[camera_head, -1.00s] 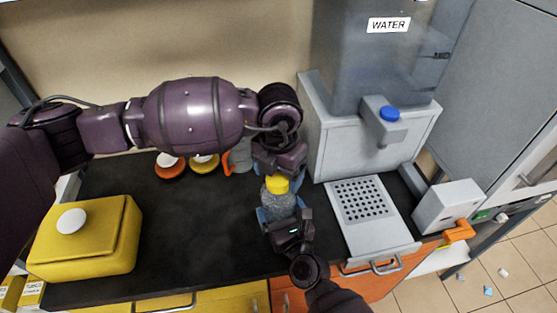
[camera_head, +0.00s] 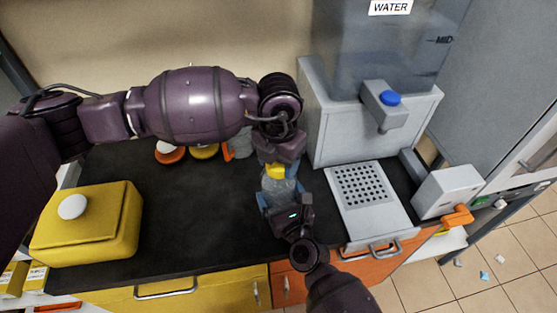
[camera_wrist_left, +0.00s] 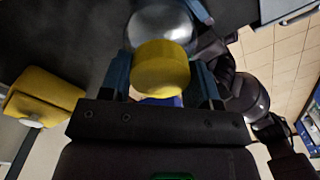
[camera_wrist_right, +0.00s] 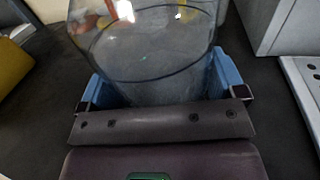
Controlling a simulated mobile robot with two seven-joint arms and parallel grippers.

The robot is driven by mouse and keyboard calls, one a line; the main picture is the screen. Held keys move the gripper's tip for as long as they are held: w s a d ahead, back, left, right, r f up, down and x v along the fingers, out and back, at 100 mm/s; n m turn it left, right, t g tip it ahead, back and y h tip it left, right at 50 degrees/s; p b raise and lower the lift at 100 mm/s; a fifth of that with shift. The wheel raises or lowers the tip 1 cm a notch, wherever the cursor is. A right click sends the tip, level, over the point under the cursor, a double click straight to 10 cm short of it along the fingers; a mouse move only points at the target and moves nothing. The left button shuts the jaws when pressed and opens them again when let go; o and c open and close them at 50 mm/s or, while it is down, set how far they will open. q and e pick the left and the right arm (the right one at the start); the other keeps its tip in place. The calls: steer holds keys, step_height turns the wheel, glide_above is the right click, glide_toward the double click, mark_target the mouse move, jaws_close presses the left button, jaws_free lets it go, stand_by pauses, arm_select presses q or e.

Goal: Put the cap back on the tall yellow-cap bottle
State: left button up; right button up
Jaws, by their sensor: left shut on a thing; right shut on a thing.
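The tall bottle (camera_head: 280,189) is clear and stands on the dark counter in front of the water dispenser. It fills the top of the right wrist view (camera_wrist_right: 150,55). My right gripper (camera_head: 279,201) is shut around the bottle's body, with a blue finger on each side. The yellow cap (camera_head: 276,171) is at the bottle's top. In the left wrist view the cap (camera_wrist_left: 161,68) sits between the blue fingers of my left gripper (camera_wrist_left: 166,85), which is shut on it from above. Whether the cap is seated on the neck or just over it, I cannot tell.
A grey water dispenser (camera_head: 330,120) with a perforated tray (camera_head: 361,184) stands right of the bottle. A yellow box (camera_head: 95,235) with a white knob is at the left. An orange-based and a yellow-based item stand behind. The counter's middle is clear.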

arm_select(q)
steer(key=o, duration=1.1)
step_height(320, 180, up, 12)
arm_select(e)
steer(key=o, duration=1.4)
steer(key=shift+o, duration=0.2)
steer(key=shift+s, duration=0.1)
arm_select(q)
steer(key=shift+f+b, duration=0.65)
steer(key=shift+f, duration=0.1)
arm_select(e)
steer(key=v, duration=1)
steer(key=shift+s+d, duration=0.2)
steer(key=shift+s, duration=0.1)
